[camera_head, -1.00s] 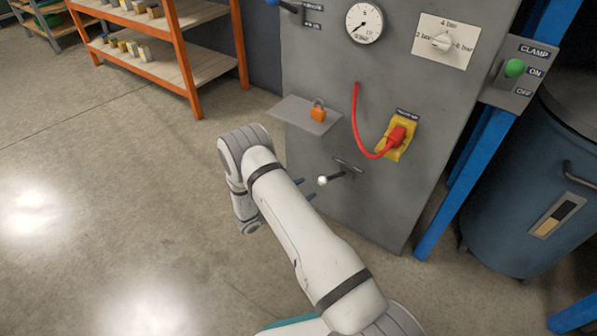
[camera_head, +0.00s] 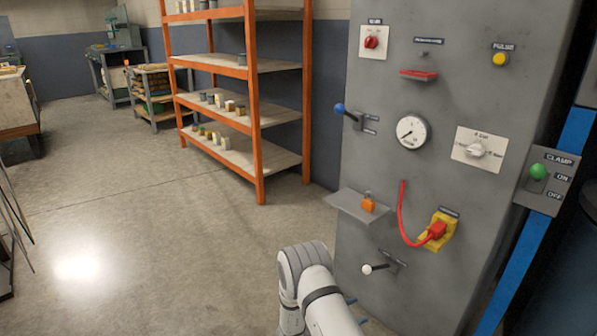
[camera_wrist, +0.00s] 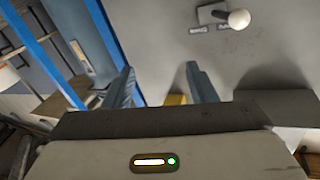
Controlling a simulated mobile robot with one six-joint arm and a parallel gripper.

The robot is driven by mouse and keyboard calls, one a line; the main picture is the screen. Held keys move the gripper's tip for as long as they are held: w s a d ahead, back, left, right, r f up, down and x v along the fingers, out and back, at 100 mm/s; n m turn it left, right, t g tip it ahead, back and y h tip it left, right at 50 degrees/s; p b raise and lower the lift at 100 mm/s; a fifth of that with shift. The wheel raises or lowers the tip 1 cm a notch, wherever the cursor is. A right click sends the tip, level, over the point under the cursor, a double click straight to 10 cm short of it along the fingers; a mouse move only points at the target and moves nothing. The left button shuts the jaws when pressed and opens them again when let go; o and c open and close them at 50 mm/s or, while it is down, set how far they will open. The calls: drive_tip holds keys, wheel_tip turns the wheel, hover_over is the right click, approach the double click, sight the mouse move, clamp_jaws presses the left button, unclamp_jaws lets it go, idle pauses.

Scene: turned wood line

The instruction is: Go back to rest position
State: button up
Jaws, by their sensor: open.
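My gripper (camera_wrist: 162,84) is open and empty in the wrist view, its two blue-grey fingers apart. In the head view its fingertips (camera_head: 356,310) show just below and left of the white-knobbed lever (camera_head: 367,269), apart from it. The lever sits low on the grey panel (camera_head: 400,80), its knob to the left; it also shows at the top of the wrist view (camera_wrist: 238,18). My white arm shows only in part at the bottom of the head view.
An orange rack (camera_head: 258,120) stands behind left. The floor (camera_head: 150,240) at left is clear.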

drive_tip(key=w+a+r+n+t+y+p, duration=0.1)
drive_tip(key=w+a+r+n+y+p, duration=0.25)
drive_tip(key=r, duration=0.75)
drive_tip(key=w+r+t+y+p, duration=0.2)
drive_tip(key=w+r+y+p, duration=0.15)
drive_tip(key=r+p, duration=0.45)
drive_tip(key=w+a+r+n+t+y+p, duration=0.1)
drive_tip(key=w+a+r+y+p, duration=0.2)
drive_tip(key=r, duration=1)
drive_tip(key=s+a+r+n+g+y+p, duration=0.1)
drive_tip(key=s+r+n+y+p, duration=0.2)
drive_tip(key=r, duration=0.6)
drive_tip(key=s+a+r+n+y+p, duration=0.15)
drive_tip(key=s+r+y+p, duration=0.25)
drive_tip(key=r, duration=0.4)
drive_tip(key=s+d+r+n+g+p, duration=0.2)
drive_tip(key=s+r+p, duration=0.2)
drive_tip(key=s, duration=0.7)
drive_tip(key=s+d+r+n+g+p, duration=0.2)
drive_tip(key=s+r+p, duration=0.3)
drive_tip(key=s+r, duration=0.4)
drive_tip(key=s+d+r+n+g+p, duration=0.2)
drive_tip(key=s+r+p, duration=0.3)
drive_tip(key=s, duration=0.7)
wheel_tip(320, 180, up, 2)
drive_tip(key=shift+s+d+r+n+g, duration=0.25)
drive_tip(key=shift+s+d+n+g, duration=0.15)
drive_tip(key=shift+n+g, duration=0.15)
